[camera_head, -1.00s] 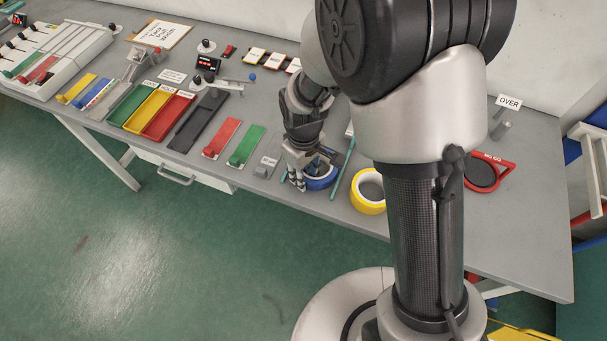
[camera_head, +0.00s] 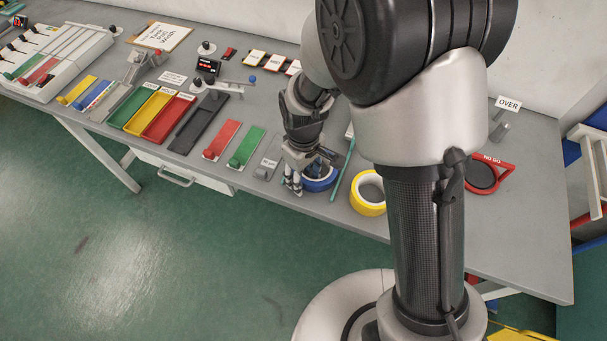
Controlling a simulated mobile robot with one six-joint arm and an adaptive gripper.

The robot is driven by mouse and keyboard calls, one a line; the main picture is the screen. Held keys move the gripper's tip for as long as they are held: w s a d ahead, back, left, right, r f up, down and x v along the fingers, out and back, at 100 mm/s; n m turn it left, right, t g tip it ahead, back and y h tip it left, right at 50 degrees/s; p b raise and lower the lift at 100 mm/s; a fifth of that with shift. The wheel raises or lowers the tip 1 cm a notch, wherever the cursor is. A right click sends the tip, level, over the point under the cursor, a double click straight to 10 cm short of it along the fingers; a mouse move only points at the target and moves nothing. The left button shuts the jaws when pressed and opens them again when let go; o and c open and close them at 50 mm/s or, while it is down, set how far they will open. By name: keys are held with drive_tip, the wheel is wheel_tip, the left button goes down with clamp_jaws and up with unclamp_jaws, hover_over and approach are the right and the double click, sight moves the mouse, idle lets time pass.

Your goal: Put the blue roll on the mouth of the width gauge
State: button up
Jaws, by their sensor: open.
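The blue roll (camera_head: 321,181) lies flat on the grey table near its front edge, just left of the yellow roll. My gripper (camera_head: 292,185) points down at the left rim of the blue roll. Its jaws are open, and its wrist hides the back of the roll. I cannot tell whether a finger touches the roll or reaches into its hole. A grey device with an arm and a blue knob (camera_head: 252,79) stands behind the dark tray. A grey device with a slanted top (camera_head: 146,62) stands further left. I cannot tell which is the width gauge.
The yellow roll (camera_head: 367,205) sits right of a thin teal stick (camera_head: 342,168). Left of my gripper are a small labelled grey block (camera_head: 266,168) and green (camera_head: 247,147) and red (camera_head: 221,139) holders. A red-framed NO GO plate (camera_head: 489,172) lies right of my arm.

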wheel_tip(320, 180, up, 12)
drive_tip(key=p, duration=0.3)
drive_tip(key=shift+p, duration=0.4)
drive_tip(key=s+d+r+m+t, duration=0.2)
drive_tip(key=s+d+r+m, duration=0.35)
drive_tip(key=d+r, duration=0.55)
drive_tip(key=s+d+r+m+t, duration=0.1)
drive_tip(key=s+d+r+m, duration=0.1)
drive_tip(key=s, duration=0.3)
drive_tip(key=s+d+r+m+t, duration=0.1)
drive_tip(key=s+d+r+m, duration=0.1)
drive_tip(key=s+r, duration=0.2)
drive_tip(key=shift+s+d+t, duration=0.3)
drive_tip(key=shift+s, duration=0.7)
